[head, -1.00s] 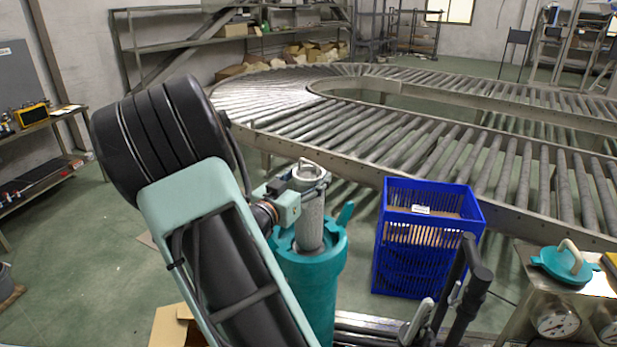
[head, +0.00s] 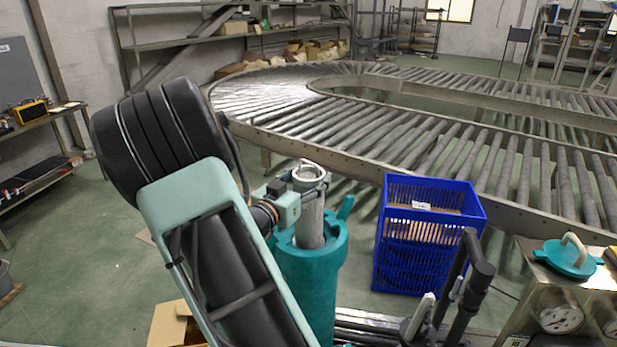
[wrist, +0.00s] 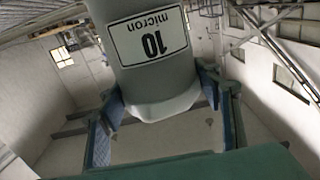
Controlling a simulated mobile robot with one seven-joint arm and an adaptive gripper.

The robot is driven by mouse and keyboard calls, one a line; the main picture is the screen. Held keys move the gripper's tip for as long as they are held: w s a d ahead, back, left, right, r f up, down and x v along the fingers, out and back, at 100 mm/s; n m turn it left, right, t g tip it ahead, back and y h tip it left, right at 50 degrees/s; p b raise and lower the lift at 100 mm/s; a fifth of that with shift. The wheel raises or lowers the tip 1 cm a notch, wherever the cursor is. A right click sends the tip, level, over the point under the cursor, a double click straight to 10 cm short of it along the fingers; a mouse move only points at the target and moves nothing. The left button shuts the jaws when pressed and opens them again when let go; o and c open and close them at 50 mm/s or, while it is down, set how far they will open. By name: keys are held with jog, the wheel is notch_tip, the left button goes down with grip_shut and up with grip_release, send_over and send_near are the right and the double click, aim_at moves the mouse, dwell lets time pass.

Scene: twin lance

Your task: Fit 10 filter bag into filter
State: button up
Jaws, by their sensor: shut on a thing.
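The filter bag (head: 311,222) is a pale grey mesh cylinder with a rim and a metal handle ring at its top. It stands upright, its lower part hidden inside the open teal filter (head: 312,285). My gripper (head: 292,185) is at the bag's upper end, coming from the left; its fingertips are hard to make out there. In the wrist view, my gripper (wrist: 162,98) has a finger on each side of the filter bag (wrist: 150,75), shut on it. The bag's label reads "10 micron", upside down.
A blue crate (head: 428,240) stands right of the filter. A teal lid with a pale handle (head: 570,258) lies on a gauge cabinet at the right. The roller conveyor (head: 430,130) curves behind. A cardboard box (head: 172,325) is at the lower left.

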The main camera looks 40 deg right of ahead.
aim_at(287, 250)
jog(key=shift+f+b, duration=6.5)
jog(key=shift+f, duration=1.55)
jog(key=o, duration=1.7)
jog(key=shift+a, duration=0.1)
jog(key=shift+a+f, duration=0.1)
jog(key=shift+a, duration=0.35)
jog(key=v, duration=0.9)
jog(key=shift+s+a, duration=0.3)
jog(key=shift+s, duration=0.05)
jog(key=shift+s+a, duration=0.3)
jog(key=shift+a, duration=0.2)
jog(key=shift+s+r, duration=0.1)
jog(key=shift+r, duration=0.1)
jog(key=shift+d, duration=0.1)
